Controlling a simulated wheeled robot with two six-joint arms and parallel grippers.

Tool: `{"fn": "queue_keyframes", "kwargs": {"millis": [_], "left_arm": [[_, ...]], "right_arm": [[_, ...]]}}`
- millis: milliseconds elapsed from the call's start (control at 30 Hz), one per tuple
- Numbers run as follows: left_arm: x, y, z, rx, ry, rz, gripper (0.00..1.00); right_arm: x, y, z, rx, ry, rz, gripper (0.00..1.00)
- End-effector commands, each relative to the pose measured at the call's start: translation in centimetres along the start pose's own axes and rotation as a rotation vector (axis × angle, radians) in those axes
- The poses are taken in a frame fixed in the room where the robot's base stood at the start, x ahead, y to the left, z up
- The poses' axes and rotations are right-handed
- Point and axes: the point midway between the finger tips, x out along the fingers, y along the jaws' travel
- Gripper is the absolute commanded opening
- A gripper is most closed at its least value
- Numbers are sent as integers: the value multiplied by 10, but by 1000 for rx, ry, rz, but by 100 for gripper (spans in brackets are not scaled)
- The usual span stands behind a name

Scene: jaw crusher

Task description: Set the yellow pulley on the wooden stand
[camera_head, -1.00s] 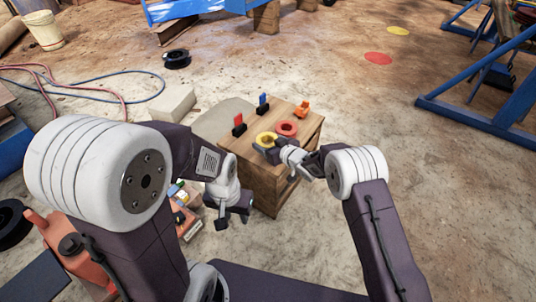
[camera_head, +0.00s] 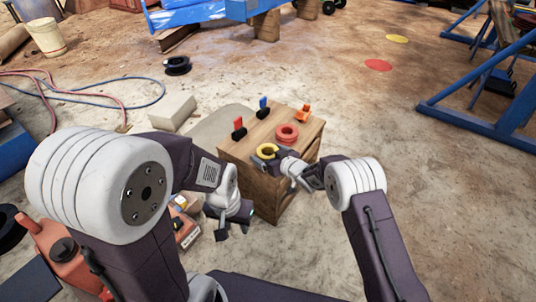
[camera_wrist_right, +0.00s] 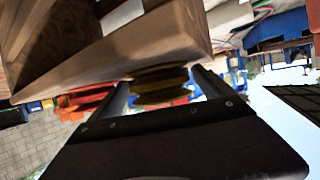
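The wooden stand (camera_head: 246,141) is a box with a flat top, ahead of me; its edge also fills the top of the right wrist view (camera_wrist_right: 160,42). The yellow pulley (camera_head: 267,151) is at the near edge of the stand's top, in the fingers of my right gripper (camera_head: 281,157). In the right wrist view the yellow pulley (camera_wrist_right: 160,86) sits between both fingers, close against the wood; I cannot tell whether it touches. My left gripper (camera_head: 234,222) hangs low beside the stand's near left side, fingers apart and empty.
A red pulley (camera_head: 287,134) lies on the stand behind the yellow one. Red (camera_head: 239,128), blue (camera_head: 263,107) and orange (camera_head: 303,112) parts stand along the top's far edges. A pale block (camera_head: 172,112) lies on the floor to the left.

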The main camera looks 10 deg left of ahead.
Motion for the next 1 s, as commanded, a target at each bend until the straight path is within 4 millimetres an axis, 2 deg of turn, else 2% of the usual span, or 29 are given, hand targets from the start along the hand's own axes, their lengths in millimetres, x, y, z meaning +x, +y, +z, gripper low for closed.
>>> {"fn": "queue_keyframes", "kwargs": {"millis": [167, 267, 600, 633, 700, 833, 1000], "left_arm": [[-4, 0, 0, 0, 0, 0, 36], [-13, 0, -1, 0, 0, 0, 36], [-57, 1, -6, 0, 0, 0, 36], [-38, 1, -4, 0, 1, 0, 36], [-28, 1, -3, 0, -1, 0, 36], [-23, 0, -2, 0, -1, 0, 36], [-24, 0, -2, 0, 0, 0, 36]], "right_arm": [[-3, 0, -4, 0, 0, 0, 91], [-16, 1, -6, 1, -2, 0, 91], [-98, 0, -8, 2, -3, 1, 91], [-97, 1, 2, 0, 2, 2, 91], [-106, 2, 2, -1, 3, 2, 91], [-117, 0, 0, -1, 1, 0, 91], [-121, 0, -2, 0, 0, 0, 91]]}}
